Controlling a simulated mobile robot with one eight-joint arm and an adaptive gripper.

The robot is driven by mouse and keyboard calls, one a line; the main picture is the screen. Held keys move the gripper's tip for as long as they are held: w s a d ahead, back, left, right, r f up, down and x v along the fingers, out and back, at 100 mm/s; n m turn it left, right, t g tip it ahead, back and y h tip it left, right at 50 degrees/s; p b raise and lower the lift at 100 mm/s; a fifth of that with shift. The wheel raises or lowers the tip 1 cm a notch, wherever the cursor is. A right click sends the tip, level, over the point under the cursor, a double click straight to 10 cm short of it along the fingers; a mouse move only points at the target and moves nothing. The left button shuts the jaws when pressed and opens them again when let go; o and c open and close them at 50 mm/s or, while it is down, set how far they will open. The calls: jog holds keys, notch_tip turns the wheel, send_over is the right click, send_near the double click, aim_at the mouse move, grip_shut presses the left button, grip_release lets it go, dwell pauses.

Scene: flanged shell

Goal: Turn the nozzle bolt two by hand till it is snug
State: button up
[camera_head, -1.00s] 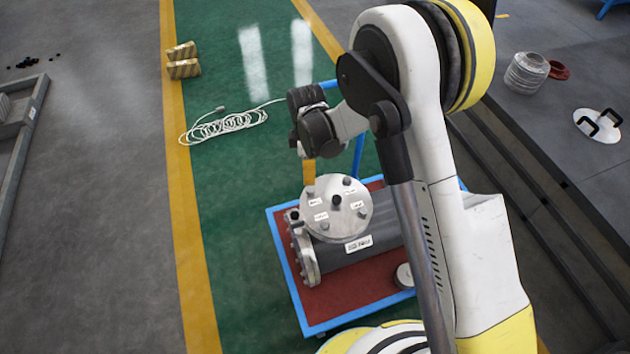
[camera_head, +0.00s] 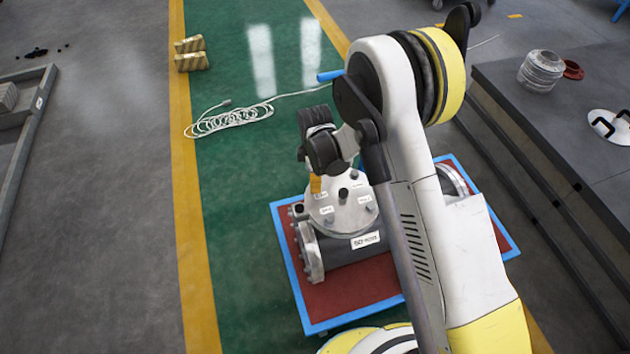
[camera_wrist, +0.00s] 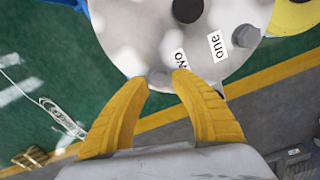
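The shell's round grey nozzle cover (camera_head: 335,222) has bolts around its rim and a dark stub (camera_head: 343,194) at its centre. In the wrist view, nozzle bolt two (camera_wrist: 160,79) is a small grey head at the cover's edge, beside the label "two" (camera_wrist: 179,58). My gripper (camera_wrist: 161,82) has its yellow fingers spread, with the bolt head between the tips in the picture. A gap shows on each side, and depth to the bolt is unclear. In the head view, my gripper (camera_head: 315,186) is at the cover's upper left rim, and bolt two is not distinguishable there.
Another bolt (camera_wrist: 245,36) stands beside the label "one" (camera_wrist: 217,46). The shell lies on a red-topped, blue-edged cart (camera_head: 345,299). A coiled white cable (camera_head: 230,120) lies on the green floor. A dark platform (camera_head: 560,130) stands at right.

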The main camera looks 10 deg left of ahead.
grip_shut()
jog(key=shift+m, duration=0.3)
jog(key=m+b, duration=0.1)
jog(key=m, duration=0.2)
jog(key=shift+m, duration=0.3)
jog(key=m, duration=0.2)
jog(key=m+b, duration=0.1)
jog(key=m, duration=0.1)
jog(key=shift+w+m, duration=0.2)
jog(key=shift+m, duration=0.1)
jog(key=o, duration=0.5)
grip_release()
jog(key=shift+r, duration=0.1)
